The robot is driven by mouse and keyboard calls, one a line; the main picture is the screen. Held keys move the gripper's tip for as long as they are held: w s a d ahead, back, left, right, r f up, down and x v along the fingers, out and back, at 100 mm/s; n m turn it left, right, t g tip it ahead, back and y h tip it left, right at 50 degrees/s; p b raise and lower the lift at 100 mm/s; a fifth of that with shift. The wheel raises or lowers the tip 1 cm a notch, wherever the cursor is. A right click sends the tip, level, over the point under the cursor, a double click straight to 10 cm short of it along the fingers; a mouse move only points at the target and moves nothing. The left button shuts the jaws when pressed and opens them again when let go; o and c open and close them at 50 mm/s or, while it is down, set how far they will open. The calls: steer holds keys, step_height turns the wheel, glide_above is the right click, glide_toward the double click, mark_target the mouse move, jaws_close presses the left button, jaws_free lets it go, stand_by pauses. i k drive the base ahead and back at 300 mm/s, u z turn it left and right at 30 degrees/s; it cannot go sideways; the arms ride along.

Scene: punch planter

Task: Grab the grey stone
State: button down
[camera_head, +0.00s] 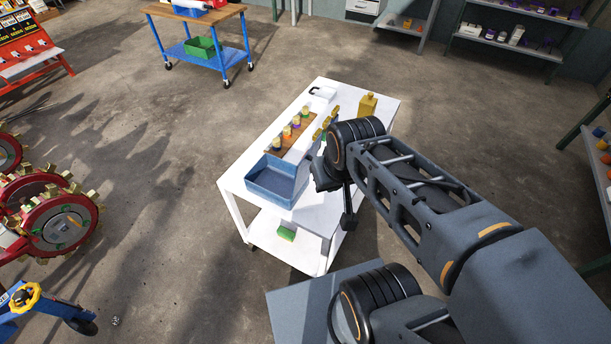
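I cannot make out a grey stone for certain. A small greyish lump (115,321) lies on the floor at the lower left, too small to identify. My gripper (347,218) is dark and hangs over the right side of the white cart (236,186), to the right of the blue bin (270,184). My arm hides part of the cart top there. The gripper's fingers are too small and dark to tell their opening. No held object shows.
The cart carries a wooden rack (290,135) with several coloured pieces and a yellow bottle (367,105). A red wheeled machine (60,225) stands at left, a blue cart (205,50) at the back, shelves (520,45) at back right. Floor left of the white cart is clear.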

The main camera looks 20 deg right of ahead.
mark_target(116, 320)
steer(key=z, duration=0.4)
steer(key=k, duration=1)
steer(key=u, duration=1.35)
steer(key=i, duration=0.9)
steer(key=u, duration=1.75)
steer(key=k, duration=1)
steer(key=u, duration=1)
steer(key=i, duration=2.25)
steer(key=z, duration=0.3)
